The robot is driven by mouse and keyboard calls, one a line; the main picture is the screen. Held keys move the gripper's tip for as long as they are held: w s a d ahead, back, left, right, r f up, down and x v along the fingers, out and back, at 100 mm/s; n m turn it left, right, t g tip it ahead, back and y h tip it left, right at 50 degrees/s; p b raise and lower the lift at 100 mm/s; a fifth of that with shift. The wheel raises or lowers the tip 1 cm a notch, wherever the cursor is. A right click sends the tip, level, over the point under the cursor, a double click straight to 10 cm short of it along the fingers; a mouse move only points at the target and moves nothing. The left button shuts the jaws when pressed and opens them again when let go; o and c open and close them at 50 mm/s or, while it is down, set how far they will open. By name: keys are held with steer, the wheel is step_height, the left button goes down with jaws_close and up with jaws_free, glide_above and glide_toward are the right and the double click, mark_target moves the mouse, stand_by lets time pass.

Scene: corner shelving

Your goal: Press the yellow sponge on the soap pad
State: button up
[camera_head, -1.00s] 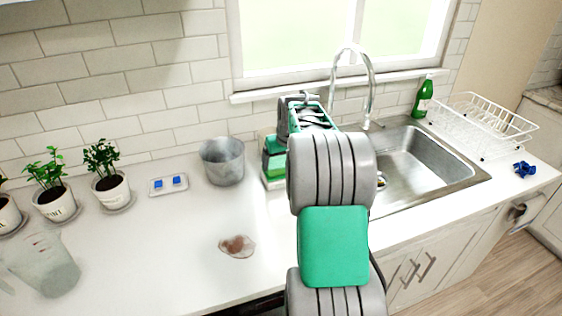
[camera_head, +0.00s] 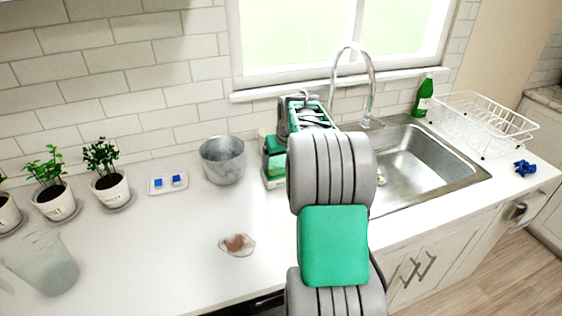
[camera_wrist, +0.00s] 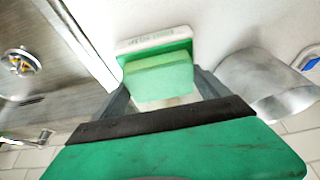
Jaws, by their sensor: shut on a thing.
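In the wrist view, a pale yellow-green sponge block (camera_wrist: 163,82) sits between the two dark fingers of my gripper (camera_wrist: 160,76), which is shut on it. Just beyond and against it is the soap pad (camera_wrist: 152,44), a green dispenser with a white lettered rim. The sponge overlaps the pad in this view; I cannot tell how hard it presses. In the head view, the green soap dispenser (camera_head: 274,163) stands on the counter left of my arm.
A metal bucket (camera_head: 223,162) stands just left of the dispenser; the sink (camera_head: 415,160) and faucet (camera_head: 370,85) are to the right.

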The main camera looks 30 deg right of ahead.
mark_target(281, 162)
steer(key=shift+f, duration=0.1)
stand_by(0.3)
steer(key=shift+r+p, duration=2.4)
steer(key=shift+r, duration=1.2)
steer(key=s+a+r+n, duration=0.1)
steer(key=s+a, duration=0.2)
steer(key=a, duration=0.6)
steer(key=s+a+n, duration=0.1)
steer(key=s+a, duration=0.1)
steer(key=a, duration=0.7)
steer(key=s+a+f+y, duration=0.1)
steer(key=s+a+f, duration=0.1)
steer(key=s+a, duration=0.8)
steer(key=shift+a+f+n, duration=0.3)
steer(key=shift+f+n, duration=0.05)
steer(key=shift+n, duration=0.05)
